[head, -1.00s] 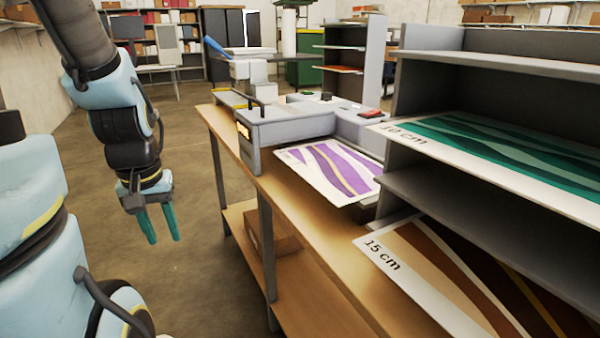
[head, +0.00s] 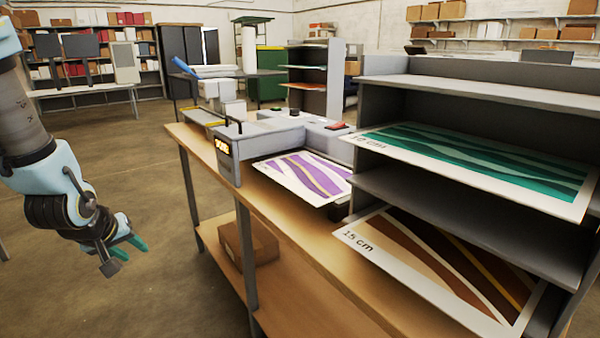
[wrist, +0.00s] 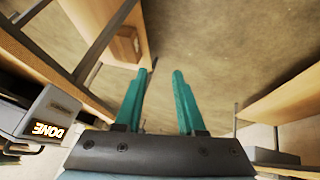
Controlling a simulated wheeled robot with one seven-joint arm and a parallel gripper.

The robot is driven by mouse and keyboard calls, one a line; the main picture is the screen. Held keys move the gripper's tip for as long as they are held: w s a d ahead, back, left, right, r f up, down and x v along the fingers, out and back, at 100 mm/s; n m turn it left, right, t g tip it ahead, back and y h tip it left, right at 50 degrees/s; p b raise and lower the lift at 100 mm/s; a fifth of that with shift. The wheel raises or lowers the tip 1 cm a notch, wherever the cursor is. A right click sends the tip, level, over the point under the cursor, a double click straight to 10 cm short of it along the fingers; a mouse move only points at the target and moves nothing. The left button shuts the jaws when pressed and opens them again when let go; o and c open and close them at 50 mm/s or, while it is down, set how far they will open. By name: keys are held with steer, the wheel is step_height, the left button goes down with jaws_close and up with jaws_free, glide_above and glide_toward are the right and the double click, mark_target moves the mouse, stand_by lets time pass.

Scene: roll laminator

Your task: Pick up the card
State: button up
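A white-edged card with purple waves (head: 305,176) lies at the output side of the grey laminator (head: 285,133). The laminator's display (head: 223,147) seems to read DONE, and this shows clearly in the wrist view (wrist: 48,130). A green-striped card marked 10 cm (head: 470,160) lies on the upper shelf of a grey rack. A brown-striped card marked 15 cm (head: 430,262) lies in the rack's bottom level. My gripper (head: 129,247) hangs over the floor left of the bench, apart from all cards. In the wrist view its teal fingers (wrist: 159,74) are spread with nothing between them.
The wooden bench (head: 290,222) runs along the right, with a cardboard box (head: 250,240) on its lower shelf. The grey rack (head: 425,187) stands close at the right, its shelves near the cards. The floor (head: 140,180) left of the bench is open.

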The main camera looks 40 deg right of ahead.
steer(key=s+d+h+p, duration=0.1)
steer(key=d+h, duration=0.2)
steer(key=d, duration=0.4)
steer(key=s+d+h, duration=0.2)
steer(key=d, duration=0.4)
steer(key=n+g+h+p, duration=0.2)
steer(key=n+g+h, duration=0.1)
steer(key=h, duration=0.6)
glide_toward(299, 191)
steer(key=d+p, duration=0.1)
steer(key=d, duration=0.3)
steer(key=shift+w+f+p, duration=0.25)
steer(key=shift+w+p, duration=0.1)
steer(key=shift+w, duration=0.05)
steer(key=shift+w+d+n, duration=0.1)
steer(key=shift+d+n, duration=0.2)
steer(key=shift+d, duration=0.2)
steer(key=d+p, duration=0.3)
steer(key=d, duration=0.1)
steer(key=shift+w+r, duration=0.25)
steer(key=shift+r, duration=0.1)
steer(key=shift+w+d+f, duration=0.15)
steer(key=shift+d+f, duration=0.05)
steer(key=shift+d, duration=0.3)
jaws_close()
